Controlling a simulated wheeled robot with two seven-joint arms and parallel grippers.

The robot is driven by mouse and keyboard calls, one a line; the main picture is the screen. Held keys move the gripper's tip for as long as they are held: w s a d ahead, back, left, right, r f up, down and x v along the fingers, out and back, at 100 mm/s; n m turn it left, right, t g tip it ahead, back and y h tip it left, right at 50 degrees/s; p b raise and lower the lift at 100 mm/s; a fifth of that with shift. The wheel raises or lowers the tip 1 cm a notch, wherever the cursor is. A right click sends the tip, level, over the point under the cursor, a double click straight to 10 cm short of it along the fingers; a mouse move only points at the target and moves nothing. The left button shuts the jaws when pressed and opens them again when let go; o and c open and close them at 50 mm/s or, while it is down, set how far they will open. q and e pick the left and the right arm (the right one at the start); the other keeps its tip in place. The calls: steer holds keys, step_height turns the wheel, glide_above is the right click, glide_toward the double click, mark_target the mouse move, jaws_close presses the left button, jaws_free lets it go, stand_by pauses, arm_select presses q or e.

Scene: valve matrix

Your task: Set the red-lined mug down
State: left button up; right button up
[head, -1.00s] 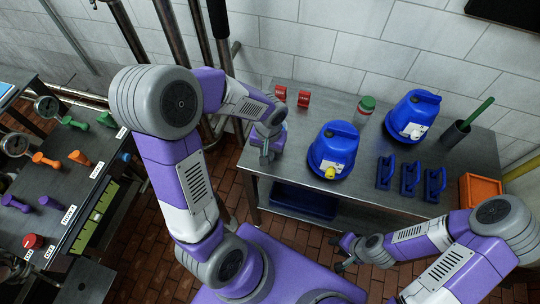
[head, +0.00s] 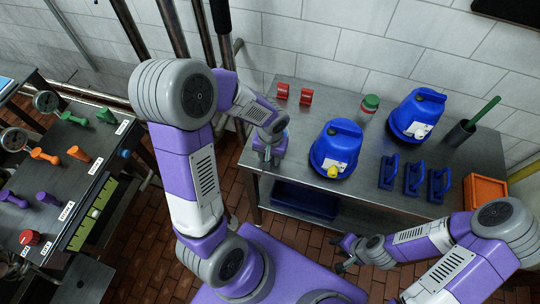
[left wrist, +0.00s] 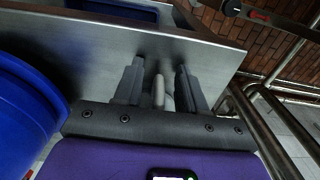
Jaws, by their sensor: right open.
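My left gripper (head: 268,156) points down at the left front corner of the steel table (head: 300,165). In the left wrist view its two fingers (left wrist: 159,85) stand apart, with a narrow pale piece (left wrist: 159,92) between them and a visible gap on each side. This piece may be part of the red-lined mug, but no red lining shows and I cannot tell. The mug is not clearly seen in either view. My right gripper (head: 345,254) is open and empty in front of the table.
Two blue containers (head: 335,150) (head: 416,116), two red blocks (head: 306,96), a green-lidded jar (head: 368,106), several blue handled tools (head: 413,178) and an orange bin (head: 484,192) occupy the table. A valve bench (head: 85,170) stands at left. The table's front left edge is close to my left gripper.

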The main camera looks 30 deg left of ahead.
arm_select(q)
steer(key=shift+r, duration=0.1)
steer(key=shift+r+p, duration=0.3)
step_height(320, 180, up, 12)
steer(key=p, duration=0.2)
steer(key=shift+d+f+p, duration=0.1)
steer(key=shift+f+p, duration=0.1)
steer(key=shift+p, duration=0.15)
